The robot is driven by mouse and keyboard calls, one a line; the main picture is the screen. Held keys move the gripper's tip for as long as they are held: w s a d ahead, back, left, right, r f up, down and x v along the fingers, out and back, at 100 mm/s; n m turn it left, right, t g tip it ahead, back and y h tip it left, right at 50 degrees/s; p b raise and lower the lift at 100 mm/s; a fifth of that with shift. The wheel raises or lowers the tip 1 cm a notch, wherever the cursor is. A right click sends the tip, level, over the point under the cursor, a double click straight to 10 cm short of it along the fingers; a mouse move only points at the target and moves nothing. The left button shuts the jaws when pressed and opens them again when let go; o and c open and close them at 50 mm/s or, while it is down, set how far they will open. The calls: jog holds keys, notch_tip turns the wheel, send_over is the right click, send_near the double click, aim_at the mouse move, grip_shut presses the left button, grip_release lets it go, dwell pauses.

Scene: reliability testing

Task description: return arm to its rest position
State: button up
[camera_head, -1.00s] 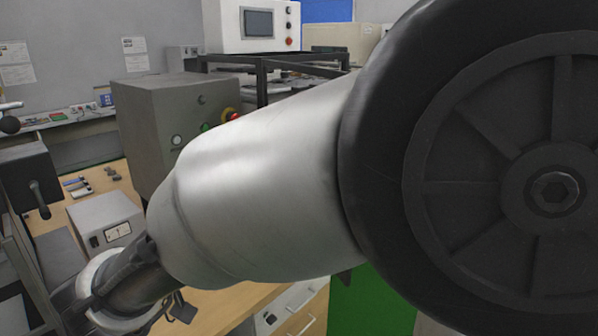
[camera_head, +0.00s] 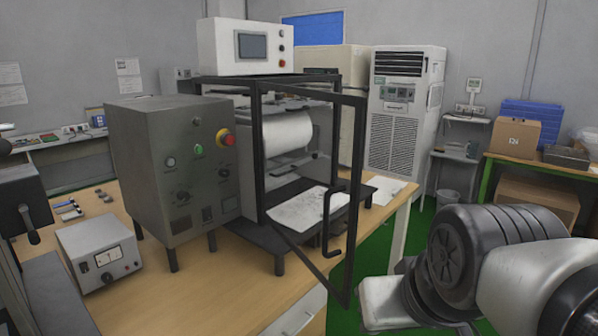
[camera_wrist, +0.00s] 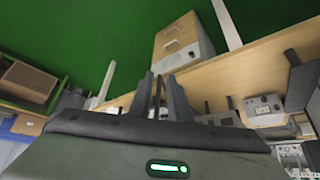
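My arm (camera_head: 480,262) is folded at the lower right of the head view, with its dark ribbed joint and a silver link showing. It is to the right of the workbench (camera_head: 235,290), with green floor between them low in the picture. My gripper (camera_wrist: 158,88) shows only in the wrist view, where its dark fingers stand close together at the middle. I cannot make out whether they are apart or touching, and I see no object held. The wrist view shows the green floor (camera_wrist: 60,25) and a bench with a drawer unit (camera_wrist: 183,42) beyond the fingers.
A glass-doored machine (camera_head: 290,150) stands on the bench, its framed door (camera_head: 322,200) swung open toward the front. A grey control box (camera_head: 175,165) and a small white power unit (camera_head: 100,253) stand left of it. Shelves with boxes (camera_head: 515,135) are at the back right.

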notch_tip(320, 180, up, 19)
jog(key=s+d+p, duration=0.1)
jog(key=s+p, duration=0.1)
jog(key=p, duration=1.8)
jog(key=shift+s+d+m+g, duration=0.15)
jog(key=shift+d+m+g, duration=0.15)
jog(key=shift+g, duration=0.1)
